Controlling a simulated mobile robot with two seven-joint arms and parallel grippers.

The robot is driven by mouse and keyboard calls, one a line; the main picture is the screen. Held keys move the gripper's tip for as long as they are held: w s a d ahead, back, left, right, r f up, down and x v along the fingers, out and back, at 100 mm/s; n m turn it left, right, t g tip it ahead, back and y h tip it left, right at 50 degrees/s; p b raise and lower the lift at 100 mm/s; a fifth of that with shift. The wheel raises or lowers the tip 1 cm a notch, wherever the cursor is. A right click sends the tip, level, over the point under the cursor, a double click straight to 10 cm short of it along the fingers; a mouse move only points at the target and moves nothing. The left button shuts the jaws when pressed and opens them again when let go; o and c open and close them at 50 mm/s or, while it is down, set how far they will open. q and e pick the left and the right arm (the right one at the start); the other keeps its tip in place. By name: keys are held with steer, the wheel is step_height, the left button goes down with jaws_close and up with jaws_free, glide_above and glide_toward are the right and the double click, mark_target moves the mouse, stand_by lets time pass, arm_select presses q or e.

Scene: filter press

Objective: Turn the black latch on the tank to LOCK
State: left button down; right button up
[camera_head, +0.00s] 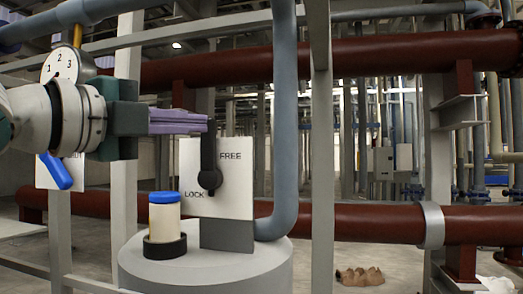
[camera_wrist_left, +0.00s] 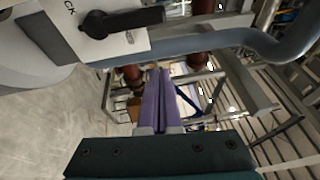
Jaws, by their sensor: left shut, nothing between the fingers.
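The black latch (camera_head: 209,165) sits on a white plate (camera_head: 233,195) on top of the grey tank (camera_head: 215,270). Its handle points straight up from the pivot. FREE is printed at the plate's upper right and LOCK at its lower left. My left gripper (camera_head: 206,122) is shut and empty, its purple fingers level and pointing right. In the head view the fingertips are just left of the handle's upper end. In the left wrist view the latch (camera_wrist_left: 122,21) shows apart from the purple fingertips (camera_wrist_left: 160,73). I cannot tell their distance exactly. My right gripper is out of view.
A cream cylinder with a blue cap (camera_head: 164,215) stands on the tank, left of the plate. A grey-blue pipe (camera_head: 286,120) rises close on the plate's right. A blue lever (camera_head: 57,172) and a numbered dial (camera_head: 68,65) are at left, near my arm.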

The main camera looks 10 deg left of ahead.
mark_target(210, 157)
arm_select(q)
steer(key=shift+n+g+y, duration=0.3)
steer(key=shift+n, duration=0.2)
steer(key=w, duration=0.3)
steer(key=w+f, duration=0.1)
steer(key=w, duration=0.2)
steer(key=w+f, duration=0.1)
steer(key=w, duration=0.2)
steer(key=shift+d+b, duration=0.3)
steer(key=shift+d, duration=0.05)
steer(key=shift+a+r, duration=0.1)
steer(key=shift+a, duration=0.5)
steer(key=shift+a+n+b, duration=0.2)
steer(key=shift+n+b, duration=0.1)
steer(key=shift+b, duration=0.15)
